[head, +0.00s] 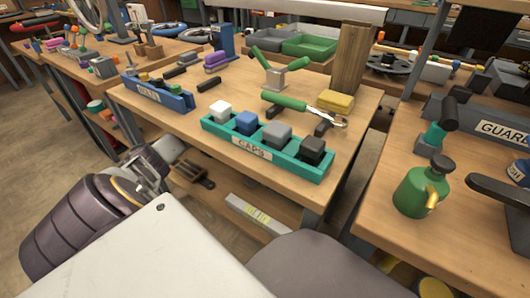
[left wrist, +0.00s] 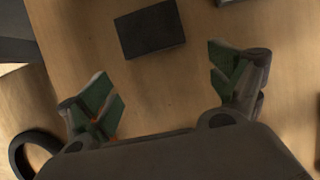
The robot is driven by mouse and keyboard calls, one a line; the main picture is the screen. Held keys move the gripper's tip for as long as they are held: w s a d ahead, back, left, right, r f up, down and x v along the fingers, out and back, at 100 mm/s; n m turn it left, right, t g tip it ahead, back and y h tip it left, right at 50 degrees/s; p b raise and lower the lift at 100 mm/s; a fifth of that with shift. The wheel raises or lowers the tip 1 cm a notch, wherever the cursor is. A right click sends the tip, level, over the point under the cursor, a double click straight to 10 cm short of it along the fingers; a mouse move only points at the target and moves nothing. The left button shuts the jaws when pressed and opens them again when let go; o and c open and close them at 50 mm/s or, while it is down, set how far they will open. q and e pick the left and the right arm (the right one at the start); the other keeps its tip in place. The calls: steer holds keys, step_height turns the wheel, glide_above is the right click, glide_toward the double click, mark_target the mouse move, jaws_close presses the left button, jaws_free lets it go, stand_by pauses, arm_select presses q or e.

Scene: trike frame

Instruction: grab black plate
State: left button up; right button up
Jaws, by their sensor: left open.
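In the left wrist view a black rectangular plate (left wrist: 149,29) lies flat on a wooden surface near the top of the picture. My left gripper (left wrist: 161,82) is open, with green pads on its two fingers. The plate lies beyond the fingertips, apart from them, and nothing is between the fingers. In the head view my left arm reaches in at the left, beside the front edge of the middle table and below its top. I cannot clearly make out the plate there. My right gripper is not in view.
A black ring (left wrist: 32,155) lies left of my left gripper. A green can (head: 415,193) stands on the right table.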

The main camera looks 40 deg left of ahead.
arm_select(q)
steer(key=shift+w+d+p, duration=0.15)
steer(key=shift+d+p, duration=0.05)
steer(key=shift+d, duration=0.95)
steer(key=shift+w+d+p, duration=0.15)
steer(key=shift+d, duration=1)
steer(key=shift+d+f+b, duration=0.3)
steer(key=shift+f+b, duration=0.05)
steer(key=shift+f, duration=0.3)
steer(key=shift+r, duration=0.1)
steer(key=c, duration=1.4)
